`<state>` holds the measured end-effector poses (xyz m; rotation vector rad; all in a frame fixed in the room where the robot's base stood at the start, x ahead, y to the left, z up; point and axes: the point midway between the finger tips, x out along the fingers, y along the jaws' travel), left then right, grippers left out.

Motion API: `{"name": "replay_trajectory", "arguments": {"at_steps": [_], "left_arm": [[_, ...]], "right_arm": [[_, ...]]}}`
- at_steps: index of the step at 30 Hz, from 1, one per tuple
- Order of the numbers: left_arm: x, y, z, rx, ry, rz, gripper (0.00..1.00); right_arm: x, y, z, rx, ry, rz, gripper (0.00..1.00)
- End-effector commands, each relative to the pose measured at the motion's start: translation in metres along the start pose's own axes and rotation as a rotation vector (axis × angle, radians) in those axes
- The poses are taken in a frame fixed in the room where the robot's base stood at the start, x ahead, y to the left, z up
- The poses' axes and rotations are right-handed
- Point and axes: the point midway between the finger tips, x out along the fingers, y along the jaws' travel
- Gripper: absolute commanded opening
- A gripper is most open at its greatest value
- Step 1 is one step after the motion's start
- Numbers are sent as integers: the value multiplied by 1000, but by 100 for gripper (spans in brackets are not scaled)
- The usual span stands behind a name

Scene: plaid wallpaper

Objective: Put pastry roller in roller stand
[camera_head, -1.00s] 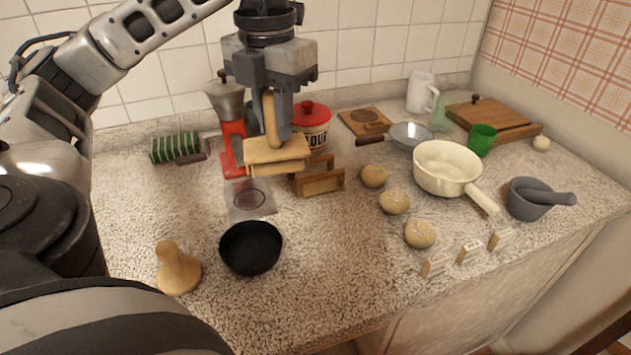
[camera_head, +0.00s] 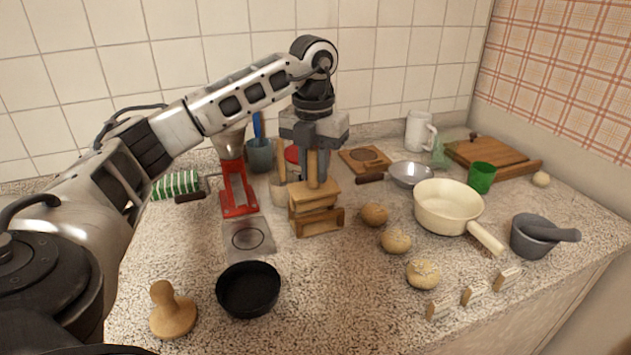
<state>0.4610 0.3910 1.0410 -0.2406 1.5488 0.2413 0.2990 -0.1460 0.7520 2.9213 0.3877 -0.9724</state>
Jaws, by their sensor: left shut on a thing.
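The pastry roller, a pale wooden tool with a broad head (camera_head: 314,190) and an upright handle, is held in my left gripper (camera_head: 316,163). The gripper is shut on the handle and points straight down. The roller stand (camera_head: 321,224) is a small wooden frame on the counter directly under the roller head. The head is level and lined up over the stand, at or very near its top. I cannot tell how far it has gone into the stand. My right gripper is not in view.
A red grinder (camera_head: 238,192) and a beige crock (camera_head: 281,190) stand left of the stand. Dough balls (camera_head: 375,214) and a cream pan (camera_head: 448,207) are to the right. A black pan (camera_head: 248,290) and a wooden press (camera_head: 172,313) are in front. The front middle counter is clear.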

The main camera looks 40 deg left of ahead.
Motion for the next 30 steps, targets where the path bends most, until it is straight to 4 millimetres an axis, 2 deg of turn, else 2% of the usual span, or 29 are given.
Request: {"name": "replay_trajectory", "arguments": {"at_steps": [3, 9, 20, 21, 23, 30], "left_arm": [[14, 0, 7, 0, 4, 3, 0], [37, 0, 6, 0, 0, 2, 0], [42, 0, 6, 0, -1, 1, 0], [42, 0, 6, 0, 0, 1, 26], [42, 0, 6, 0, 0, 1, 43], [42, 0, 6, 0, 0, 1, 43]], "right_arm": [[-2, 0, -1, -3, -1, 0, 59], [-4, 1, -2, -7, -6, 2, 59], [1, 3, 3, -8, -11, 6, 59], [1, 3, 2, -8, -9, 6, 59], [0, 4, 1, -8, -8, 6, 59], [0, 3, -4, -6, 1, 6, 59]]}}
